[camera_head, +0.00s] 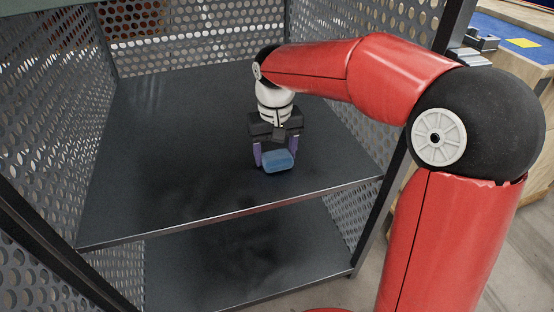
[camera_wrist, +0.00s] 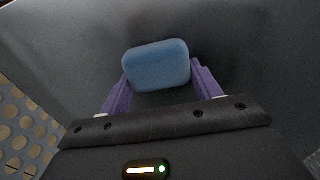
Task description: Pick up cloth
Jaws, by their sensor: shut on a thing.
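The cloth (camera_head: 278,161) is a small blue, rounded block-like piece at the dark shelf's surface. It also shows in the wrist view (camera_wrist: 157,65), between the purple fingers. My gripper (camera_head: 275,155) points down over the shelf, with one purple finger on each side of the cloth. In the wrist view my gripper (camera_wrist: 160,84) is shut on the cloth. I cannot tell whether the cloth still touches the shelf.
The dark metal shelf (camera_head: 170,150) is otherwise bare, with free room around my gripper. Perforated metal walls (camera_head: 335,70) stand at its sides and back. A lower shelf (camera_head: 240,255) lies beneath. A wooden bench with a blue top (camera_head: 505,35) stands at the right.

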